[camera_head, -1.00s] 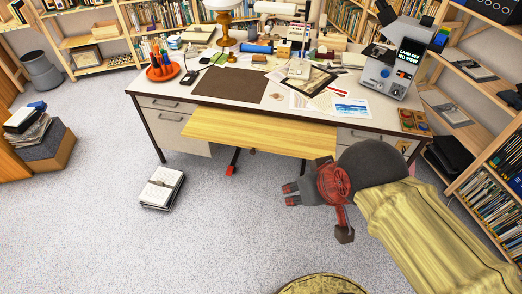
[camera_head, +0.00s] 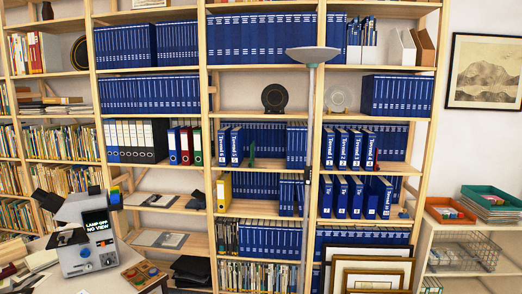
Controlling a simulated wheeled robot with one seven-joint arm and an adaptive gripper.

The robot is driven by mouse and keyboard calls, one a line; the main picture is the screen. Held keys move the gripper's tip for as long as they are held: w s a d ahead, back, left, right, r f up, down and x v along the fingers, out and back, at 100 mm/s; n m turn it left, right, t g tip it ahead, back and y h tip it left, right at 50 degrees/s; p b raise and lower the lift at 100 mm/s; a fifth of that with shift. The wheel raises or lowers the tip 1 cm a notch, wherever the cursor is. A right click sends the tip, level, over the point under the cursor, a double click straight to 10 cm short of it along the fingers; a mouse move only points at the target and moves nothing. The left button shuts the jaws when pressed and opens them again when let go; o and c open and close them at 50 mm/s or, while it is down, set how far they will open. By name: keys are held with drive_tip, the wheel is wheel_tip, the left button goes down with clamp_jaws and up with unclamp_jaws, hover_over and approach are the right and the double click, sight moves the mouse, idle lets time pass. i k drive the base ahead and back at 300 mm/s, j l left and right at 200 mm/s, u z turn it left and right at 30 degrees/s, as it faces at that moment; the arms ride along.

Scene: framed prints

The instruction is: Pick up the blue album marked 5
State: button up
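Several blue albums with white spine lettering stand on the shelves. A row of large-lettered blue albums (camera_head: 350,148) is on the right bay's middle shelf; their spines seem to end in numerals, perhaps 1 to 4. Two more large-lettered blue albums (camera_head: 229,147) stand at the left end of the centre bay's shelf at that height. Another large-lettered row (camera_head: 350,197) is one shelf lower in the right bay. The print is too small to tell which album is marked 5. My gripper is not in view.
A floor lamp (camera_head: 312,130) stands in front of the shelves, its pole crossing the centre and right bays. Framed prints (camera_head: 372,275) lean below the right bay. A low white shelf with trays (camera_head: 455,212) is at right.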

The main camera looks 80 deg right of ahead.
sight(237, 133)
drive_tip(key=z, duration=2.25)
drive_tip(key=i+l, duration=0.1)
drive_tip(key=i, duration=0.6)
drive_tip(key=i+u, duration=0.1)
drive_tip(key=i, duration=0.65)
drive_tip(key=l, duration=0.1)
